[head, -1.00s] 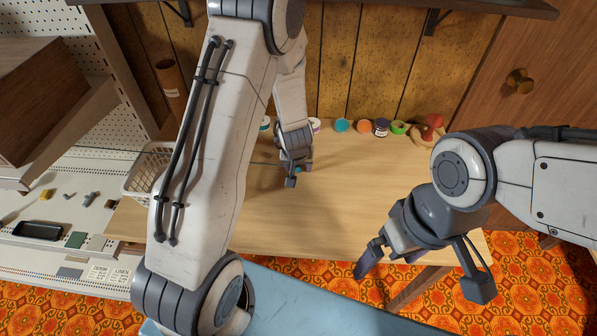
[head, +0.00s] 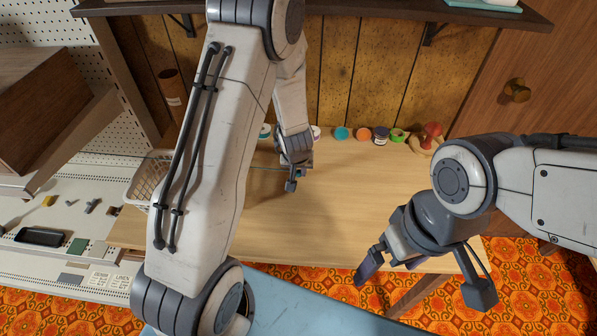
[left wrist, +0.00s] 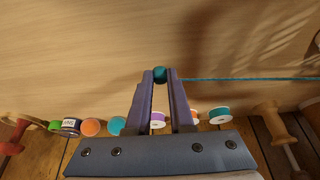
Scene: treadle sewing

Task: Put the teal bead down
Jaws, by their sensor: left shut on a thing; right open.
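The teal bead (left wrist: 160,73) is pinched between the fingertips of my left gripper (left wrist: 160,76) in the left wrist view. A teal thread (left wrist: 240,79) runs from the bead off to the right in that view. In the head view my left gripper (head: 292,182) is low over the wooden table (head: 340,205), with a bit of the bead (head: 300,174) showing beside its tip. I cannot tell whether the bead touches the table. My right gripper (head: 421,282) is open and empty over the table's front right edge.
Several thread spools and rolls, such as a teal one (head: 341,133) and a green one (head: 398,135), line the table's back edge. A red mushroom-shaped thing (head: 432,134) stands at their right. A white basket (head: 146,182) is at the left. The table's middle is clear.

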